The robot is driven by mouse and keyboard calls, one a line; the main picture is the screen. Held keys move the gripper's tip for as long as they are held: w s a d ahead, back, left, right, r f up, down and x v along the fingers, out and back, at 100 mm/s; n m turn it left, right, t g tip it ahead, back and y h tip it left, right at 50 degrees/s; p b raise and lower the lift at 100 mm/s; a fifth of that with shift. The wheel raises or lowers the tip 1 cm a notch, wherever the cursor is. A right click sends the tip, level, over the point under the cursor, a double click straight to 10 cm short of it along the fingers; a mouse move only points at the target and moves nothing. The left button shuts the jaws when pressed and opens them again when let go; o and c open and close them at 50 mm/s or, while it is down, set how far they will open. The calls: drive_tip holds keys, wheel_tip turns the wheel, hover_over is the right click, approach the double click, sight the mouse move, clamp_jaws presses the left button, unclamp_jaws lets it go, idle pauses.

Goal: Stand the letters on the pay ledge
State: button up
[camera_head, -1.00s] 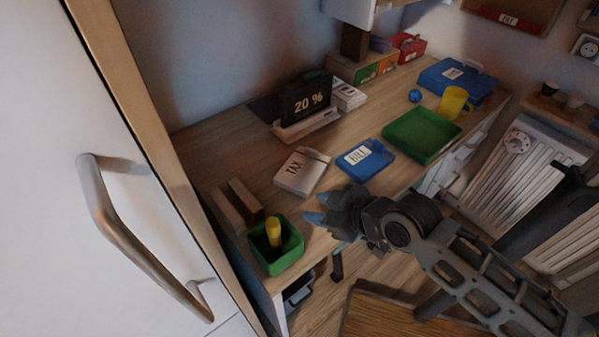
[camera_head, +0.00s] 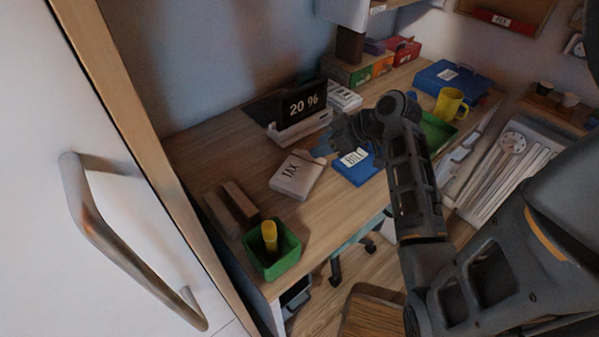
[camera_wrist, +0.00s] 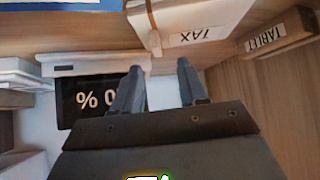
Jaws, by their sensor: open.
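The white TAX letter (camera_head: 297,180) lies flat on the desk; in the wrist view it shows upside down (camera_wrist: 180,18). The blue BILL letter (camera_head: 359,172) lies to its right, partly behind my arm; a blue edge with a white label (camera_wrist: 80,4) shows at the top of the wrist view. A pale ledge (camera_head: 302,126) stands behind them with a black "20 %" sign (camera_head: 303,102); the ledge also shows in the wrist view (camera_wrist: 95,63). My gripper (camera_head: 325,148) is open and empty above the desk, between the letters and the ledge.
A green box (camera_head: 273,258) with a yellow object and wooden blocks (camera_head: 232,204) stand at the front left. A green tray (camera_head: 438,132), yellow mug (camera_head: 450,104) and blue case (camera_head: 450,79) are to the right. A wooden piece labelled TABLET (camera_wrist: 278,35) shows in the wrist view.

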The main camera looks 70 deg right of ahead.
sight(299, 170)
drive_tip(key=x, duration=0.5)
drive_tip(key=shift+d+f, duration=0.15)
clamp_jaws()
